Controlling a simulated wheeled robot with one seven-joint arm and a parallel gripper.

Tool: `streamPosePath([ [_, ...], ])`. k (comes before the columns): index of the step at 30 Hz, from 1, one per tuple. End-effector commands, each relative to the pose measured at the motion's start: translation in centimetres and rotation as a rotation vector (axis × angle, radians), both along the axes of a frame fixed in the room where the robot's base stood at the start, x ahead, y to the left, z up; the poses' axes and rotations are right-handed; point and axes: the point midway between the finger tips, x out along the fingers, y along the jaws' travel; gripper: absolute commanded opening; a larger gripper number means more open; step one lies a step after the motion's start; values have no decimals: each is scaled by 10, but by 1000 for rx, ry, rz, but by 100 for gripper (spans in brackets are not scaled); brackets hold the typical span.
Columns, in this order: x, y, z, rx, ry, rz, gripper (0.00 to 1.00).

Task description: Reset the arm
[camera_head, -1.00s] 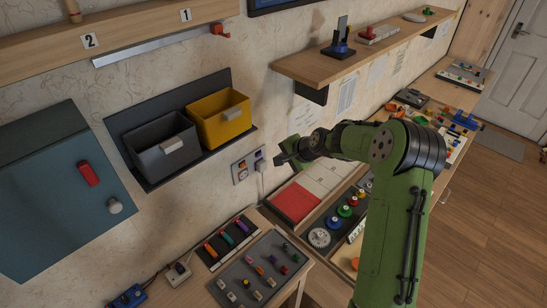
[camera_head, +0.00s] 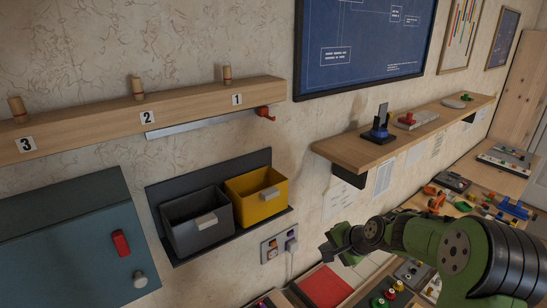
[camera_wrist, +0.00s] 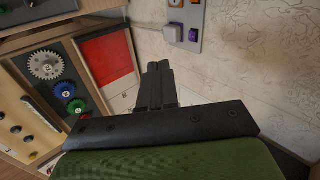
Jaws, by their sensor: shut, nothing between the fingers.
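My green arm reaches in from the lower right in the head view. My gripper (camera_head: 331,247) is dark, shut and empty. It is in the air in front of the wall, right of the socket panel (camera_head: 278,244). In the wrist view the two dark fingers of my gripper (camera_wrist: 158,72) are together with nothing between them. The socket panel (camera_wrist: 184,28) shows there at the top, beyond the fingertips, apart from them.
Grey and yellow (camera_head: 258,207) bins hang on the wall beside a blue-grey cabinet (camera_head: 70,235). A wooden shelf (camera_head: 350,150) juts out above my gripper. A red-and-white board (camera_wrist: 106,60) and a gear board (camera_wrist: 62,85) lie on the bench below.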

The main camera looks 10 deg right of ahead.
Motion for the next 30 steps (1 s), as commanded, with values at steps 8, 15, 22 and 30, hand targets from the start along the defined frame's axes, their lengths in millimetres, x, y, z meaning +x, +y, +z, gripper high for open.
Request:
streamPosePath([
  [8, -125, 52, 88, -522, 25, 380, 0],
  [15, -261, 60, 125, -779, -4, 612, 0],
  [22, -322, 56, 119, -829, -37, 723, 0],
  [30, -324, 55, 119, -831, -37, 726, 0],
])
